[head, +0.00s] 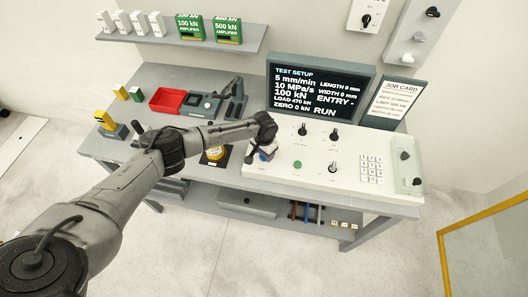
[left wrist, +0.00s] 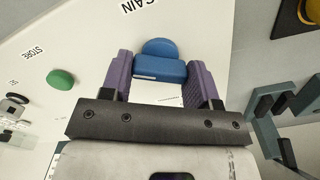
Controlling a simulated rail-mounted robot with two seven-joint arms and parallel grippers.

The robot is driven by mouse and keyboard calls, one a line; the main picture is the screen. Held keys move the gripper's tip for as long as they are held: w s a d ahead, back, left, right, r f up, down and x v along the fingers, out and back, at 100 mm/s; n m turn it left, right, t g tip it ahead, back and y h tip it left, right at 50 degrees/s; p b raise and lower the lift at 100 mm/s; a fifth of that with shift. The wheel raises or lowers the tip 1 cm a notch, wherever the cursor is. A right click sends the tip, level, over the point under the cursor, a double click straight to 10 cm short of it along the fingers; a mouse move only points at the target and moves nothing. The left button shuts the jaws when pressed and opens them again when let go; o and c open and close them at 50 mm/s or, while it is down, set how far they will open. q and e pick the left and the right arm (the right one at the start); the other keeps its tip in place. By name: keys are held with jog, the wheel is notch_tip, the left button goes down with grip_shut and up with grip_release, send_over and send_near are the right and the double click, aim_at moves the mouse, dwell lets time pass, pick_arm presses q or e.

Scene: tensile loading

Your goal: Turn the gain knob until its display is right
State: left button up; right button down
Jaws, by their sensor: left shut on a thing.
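The gain knob (left wrist: 160,60) is blue, on the white console panel (head: 318,158), beside the word GAIN in the left wrist view. My left gripper (left wrist: 161,80) has its two purple fingers on either side of the knob's bar and is shut on it. In the head view my left gripper (head: 262,152) is at the panel's left end and mostly covers the knob. The display (head: 318,88) stands behind the panel and reads 5 mm/min, 10 MPa/s, 100 kN, LOAD 470 kN, ZERO 0 kN, ENTRY - and RUN. My right gripper is not in view.
A green button (left wrist: 61,79), marked STORE, is on the panel near the gain knob. Several black knobs and a keypad (head: 371,168) are farther right. A job card (head: 396,101) stands right of the display, its print mostly too small. A red tray (head: 167,100) is on the bench's left.

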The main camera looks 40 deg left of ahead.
pick_arm(q)
jog(key=shift+c, duration=1.3)
jog(key=m, duration=0.3)
jog(key=shift+m+p, duration=0.3)
jog(key=shift+m, duration=1.7)
jog(key=o, duration=0.9)
jog(key=shift+r, duration=0.1)
